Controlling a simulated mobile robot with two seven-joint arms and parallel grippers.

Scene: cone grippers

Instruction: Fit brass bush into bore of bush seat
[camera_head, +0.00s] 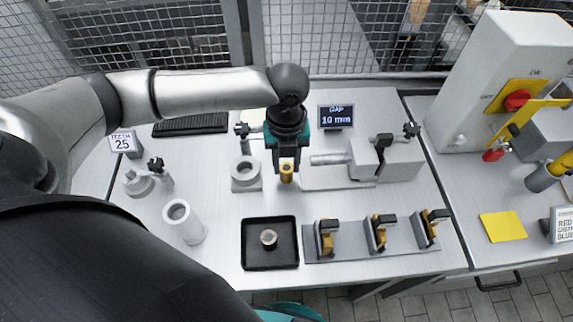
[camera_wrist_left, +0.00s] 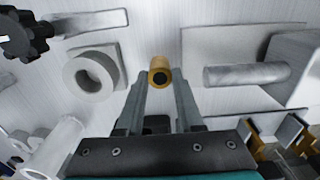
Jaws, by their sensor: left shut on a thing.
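The brass bush (camera_head: 286,173) is a small yellow hollow cylinder. My left gripper (camera_head: 287,165) is shut on it and holds it upright, to the right of a grey ring-shaped block, which looks like the bush seat (camera_head: 246,172). In the left wrist view the bush (camera_wrist_left: 159,72) sits between the two fingertips of the gripper (camera_wrist_left: 160,90). The ring block (camera_wrist_left: 94,72) shows there to the left, its round bore open and empty, apart from the bush. I cannot see my right gripper.
A clamp fixture with a horizontal rod (camera_head: 328,159) stands close on the right. A black tray (camera_head: 270,243) with a small round part is in front. A rack (camera_head: 372,241) holds several yellow-black tools. A white tube (camera_head: 184,222) stands front left. A display (camera_head: 336,117) stands behind.

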